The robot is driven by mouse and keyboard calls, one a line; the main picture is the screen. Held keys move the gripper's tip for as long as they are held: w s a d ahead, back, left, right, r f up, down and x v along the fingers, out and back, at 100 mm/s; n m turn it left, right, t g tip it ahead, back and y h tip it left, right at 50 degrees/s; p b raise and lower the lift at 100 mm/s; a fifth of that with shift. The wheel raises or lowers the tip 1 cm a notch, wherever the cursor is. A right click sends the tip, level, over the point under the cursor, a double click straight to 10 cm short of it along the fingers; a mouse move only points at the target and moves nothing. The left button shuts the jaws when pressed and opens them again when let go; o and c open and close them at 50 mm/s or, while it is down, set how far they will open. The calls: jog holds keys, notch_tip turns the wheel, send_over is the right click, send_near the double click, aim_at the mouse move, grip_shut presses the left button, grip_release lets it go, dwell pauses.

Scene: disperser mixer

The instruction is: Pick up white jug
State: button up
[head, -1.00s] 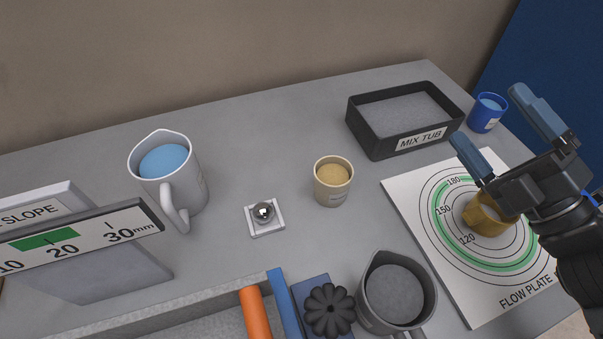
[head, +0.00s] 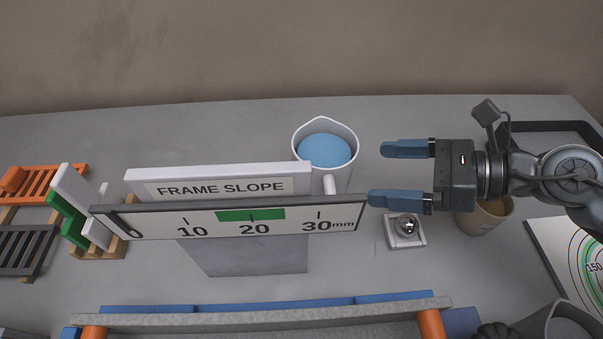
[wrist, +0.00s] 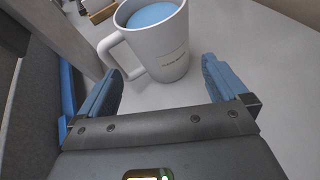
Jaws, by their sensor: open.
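The frame slope gauge (head: 231,216) stands close in front of the jug. The flow plate (head: 565,265) is at right. The bench behind the jug is clear.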

aim_at(339, 172)
jog(key=a, duration=0.1)
jog(key=w+a, duration=0.1)
jog(key=a+f, duration=0.1)
jog(key=shift+w+a+f+n, duration=0.1)
jog(key=shift+w+a+n, duration=0.1)
jog(key=shift+n, duration=0.2)
jog(key=shift+f+p+x, duration=0.2)
jog(key=shift+p+x, duration=0.15)
jog(key=shift+x, duration=0.9)
jog(key=shift+f+p+x, duration=0.15)
jog(key=shift+p+x, duration=0.2)
jog(key=shift+x, duration=0.9)
jog(key=shift+d, duration=0.1)
jog(key=shift+c, duration=0.5)
jog(key=c, duration=0.8)
jog(key=shift+r, duration=0.15)
notch_tip(339, 172, up, 28)
jog(key=p, duration=0.2)
